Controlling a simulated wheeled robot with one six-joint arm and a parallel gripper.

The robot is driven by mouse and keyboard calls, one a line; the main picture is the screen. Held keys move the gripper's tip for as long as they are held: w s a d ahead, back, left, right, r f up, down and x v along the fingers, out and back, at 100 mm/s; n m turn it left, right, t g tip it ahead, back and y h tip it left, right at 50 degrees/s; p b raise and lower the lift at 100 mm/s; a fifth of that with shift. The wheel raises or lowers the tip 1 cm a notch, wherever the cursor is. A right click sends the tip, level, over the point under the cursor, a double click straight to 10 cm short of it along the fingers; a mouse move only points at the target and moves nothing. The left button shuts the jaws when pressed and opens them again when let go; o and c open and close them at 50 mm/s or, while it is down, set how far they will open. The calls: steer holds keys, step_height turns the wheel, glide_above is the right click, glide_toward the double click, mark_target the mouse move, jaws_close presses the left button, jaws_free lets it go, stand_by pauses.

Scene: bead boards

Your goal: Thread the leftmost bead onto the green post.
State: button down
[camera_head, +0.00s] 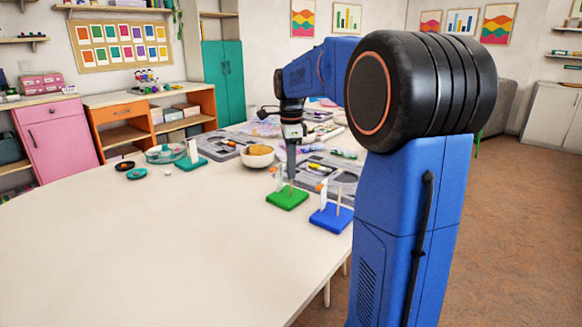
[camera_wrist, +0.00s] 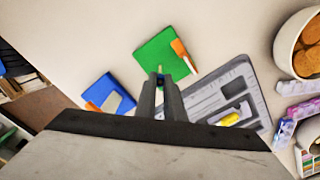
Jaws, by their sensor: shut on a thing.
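The green board (camera_head: 287,199) stands on the table with a thin upright post and a white-and-orange upright card. It also shows in the wrist view (camera_wrist: 150,47). My gripper (camera_head: 291,180) points down over this board, close to its post. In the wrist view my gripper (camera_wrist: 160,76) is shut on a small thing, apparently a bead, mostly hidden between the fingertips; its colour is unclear. The fingertips overlap the green board there. I cannot tell whether the bead is around the post. A small white bead-like thing (camera_head: 168,172) lies on the table at the left.
A blue board (camera_head: 331,218) with a post is close by on the right; a teal board (camera_head: 190,163) is at the back left. A grey tray (camera_wrist: 205,98), a bowl (camera_head: 257,160) of round brown things and small dishes (camera_head: 137,173) stand around. The front table is clear.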

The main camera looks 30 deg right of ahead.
steer(key=c, duration=1.8)
jaws_free()
steer(key=shift+o, duration=0.2)
steer(key=shift+r, duration=0.15)
step_height(320, 180, up, 17)
steer(key=shift+s, duration=0.1)
